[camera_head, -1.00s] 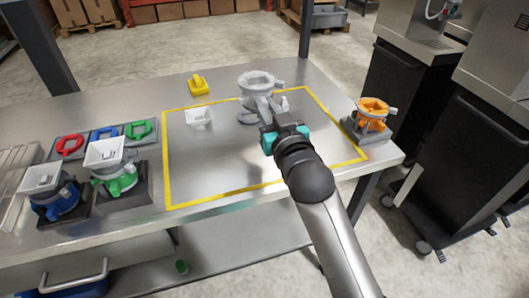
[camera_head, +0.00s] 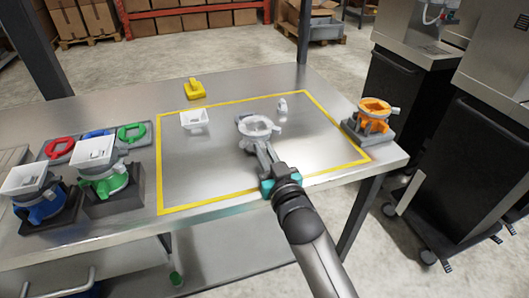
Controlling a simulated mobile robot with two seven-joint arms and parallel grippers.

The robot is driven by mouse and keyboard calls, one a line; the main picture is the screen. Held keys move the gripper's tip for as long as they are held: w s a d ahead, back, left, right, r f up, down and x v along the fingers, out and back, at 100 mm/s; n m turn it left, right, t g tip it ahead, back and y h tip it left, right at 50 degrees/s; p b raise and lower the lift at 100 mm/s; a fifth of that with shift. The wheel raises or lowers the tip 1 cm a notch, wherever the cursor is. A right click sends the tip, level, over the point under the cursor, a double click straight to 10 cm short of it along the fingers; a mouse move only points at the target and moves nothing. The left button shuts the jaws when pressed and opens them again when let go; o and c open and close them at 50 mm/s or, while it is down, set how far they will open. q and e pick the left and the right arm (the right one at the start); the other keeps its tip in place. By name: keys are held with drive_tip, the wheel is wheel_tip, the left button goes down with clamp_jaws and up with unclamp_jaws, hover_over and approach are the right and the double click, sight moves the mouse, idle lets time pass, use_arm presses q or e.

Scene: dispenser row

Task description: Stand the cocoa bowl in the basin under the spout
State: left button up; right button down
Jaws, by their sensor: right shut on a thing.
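My right gripper (camera_head: 263,150) is shut on a pale grey ring-shaped part (camera_head: 257,127) with a side lug. It is held over the yellow-outlined area of the steel table; I cannot tell whether it touches the table. No thing I can clearly call a cocoa bowl, basin or spout shows. A small white square hopper (camera_head: 194,120) lies inside the outline to the left. A small pale piece (camera_head: 282,105) stands behind the ring. My left gripper is not in view.
An orange-topped unit (camera_head: 374,115) stands at the table's right edge. Blue (camera_head: 42,205) and green (camera_head: 105,180) units with white hoppers stand at left. A yellow piece (camera_head: 195,90) sits behind the outline. Dark cabinets (camera_head: 400,85) stand to the right. The outlined area's front is mostly clear.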

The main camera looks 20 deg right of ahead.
drive_tip(key=shift+f, duration=0.15)
drive_tip(key=c, duration=0.9)
unclamp_jaws()
